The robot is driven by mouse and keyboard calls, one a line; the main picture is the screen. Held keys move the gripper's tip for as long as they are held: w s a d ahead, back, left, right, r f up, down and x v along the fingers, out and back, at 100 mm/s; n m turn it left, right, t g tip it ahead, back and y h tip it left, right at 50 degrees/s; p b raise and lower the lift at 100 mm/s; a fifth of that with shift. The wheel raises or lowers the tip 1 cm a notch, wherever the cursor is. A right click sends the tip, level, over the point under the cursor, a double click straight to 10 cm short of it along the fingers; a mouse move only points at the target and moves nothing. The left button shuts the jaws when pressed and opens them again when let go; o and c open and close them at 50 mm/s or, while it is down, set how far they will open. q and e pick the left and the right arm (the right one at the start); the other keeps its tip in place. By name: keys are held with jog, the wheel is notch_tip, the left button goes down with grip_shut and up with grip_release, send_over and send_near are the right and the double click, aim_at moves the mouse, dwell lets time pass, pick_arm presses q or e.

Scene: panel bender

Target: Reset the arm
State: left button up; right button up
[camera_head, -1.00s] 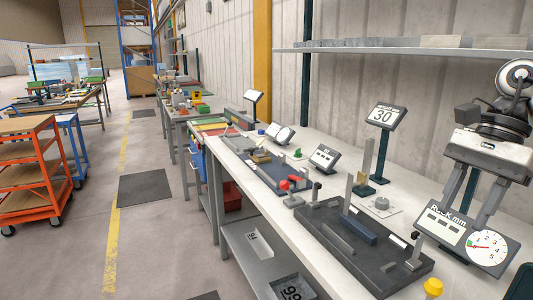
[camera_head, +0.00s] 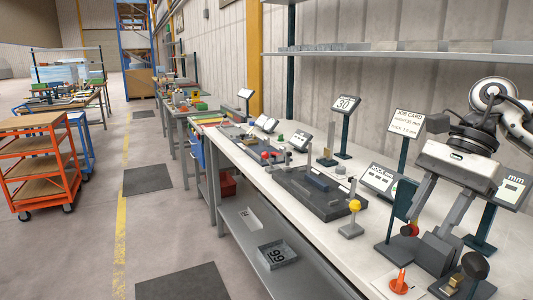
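My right arm comes in from the right edge. A black round knob (camera_head: 474,265) and an orange cone-shaped piece (camera_head: 399,281) are close to this fixture. My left gripper is not in view.
The bench (camera_head: 245,160) holds a dark baseplate (camera_head: 300,198), a yellow-knobbed post (camera_head: 354,207), a "30" display (camera_head: 345,104) and a job card sign (camera_head: 407,121). A shelf (camera_head: 400,55) runs along the wall. An orange cart (camera_head: 40,150) stands left; the aisle floor is open.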

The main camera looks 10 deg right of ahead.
jog(key=w+a+f+m+t+y, duration=0.1)
jog(key=a+f+m+t+y, duration=0.25)
jog(key=a+m+y, duration=0.75)
jog(key=w+a+f+m+t+y, duration=0.2)
jog(key=a+f+m+y, duration=0.35)
jog(key=a, duration=0.95)
jog(key=s+d+f+m+t+h, duration=0.15)
jog(key=f+m+t+h, duration=0.55)
jog(key=m, duration=0.7)
jog(key=d+f+m+t+h, duration=0.3)
jog(key=f+m+t+h, duration=0.35)
jog(key=m, duration=0.85)
jog(key=s+d+f+m+g+h, duration=0.2)
jog(key=s+f+m+g, duration=0.1)
jog(key=s+f, duration=0.3)
jog(key=s+d+f+m+g+h, duration=0.1)
jog(key=s+f+m+g+h, duration=0.2)
jog(key=s+f+m, duration=0.3)
notch_tip(320, 180, down, 4)
jog(key=shift+d+f+g+h, duration=0.3)
jog(key=shift+d+g, duration=0.1)
jog(key=shift+g, duration=0.3)
jog(key=shift+s, duration=0.1)
